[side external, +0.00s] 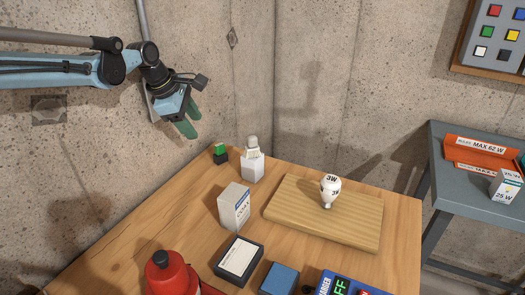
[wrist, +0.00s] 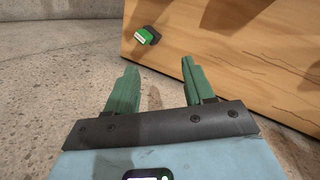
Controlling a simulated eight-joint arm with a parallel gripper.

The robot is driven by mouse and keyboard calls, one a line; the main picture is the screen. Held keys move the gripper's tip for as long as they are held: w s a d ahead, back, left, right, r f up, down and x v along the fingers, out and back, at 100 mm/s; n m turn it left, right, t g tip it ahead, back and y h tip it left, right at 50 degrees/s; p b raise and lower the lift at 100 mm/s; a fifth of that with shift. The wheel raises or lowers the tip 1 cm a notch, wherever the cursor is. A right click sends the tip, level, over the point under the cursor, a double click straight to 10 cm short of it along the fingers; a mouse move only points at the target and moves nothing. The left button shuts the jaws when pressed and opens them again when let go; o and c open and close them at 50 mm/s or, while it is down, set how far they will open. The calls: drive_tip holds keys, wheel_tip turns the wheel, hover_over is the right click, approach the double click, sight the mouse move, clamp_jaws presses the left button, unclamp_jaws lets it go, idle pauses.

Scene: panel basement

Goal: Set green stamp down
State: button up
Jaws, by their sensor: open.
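The green stamp (side external: 220,153), a small dark block with a green top, stands on the wooden table (side external: 180,210) near its far left corner. In the wrist view the green stamp (wrist: 143,37) lies ahead of the fingers, close to the table edge. My gripper (side external: 192,122) is above and to the left of the stamp, apart from it. Its two green fingers are spread with nothing between them, as the wrist view of my gripper (wrist: 158,78) also shows.
A white open box with a bulb (side external: 252,165) stands right beside the stamp. A white carton (side external: 234,206), a wooden board (side external: 290,220) with a bulb (side external: 330,190), a dark ink pad (side external: 238,260) and a red bottle (side external: 170,275) are nearer. Concrete walls close in behind.

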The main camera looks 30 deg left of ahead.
drive_tip(key=s+f+m+t+y, duration=0.1)
drive_tip(key=s+m+t, duration=0.1)
drive_tip(key=s+m, duration=2)
drive_tip(key=shift+d+f, duration=0.35)
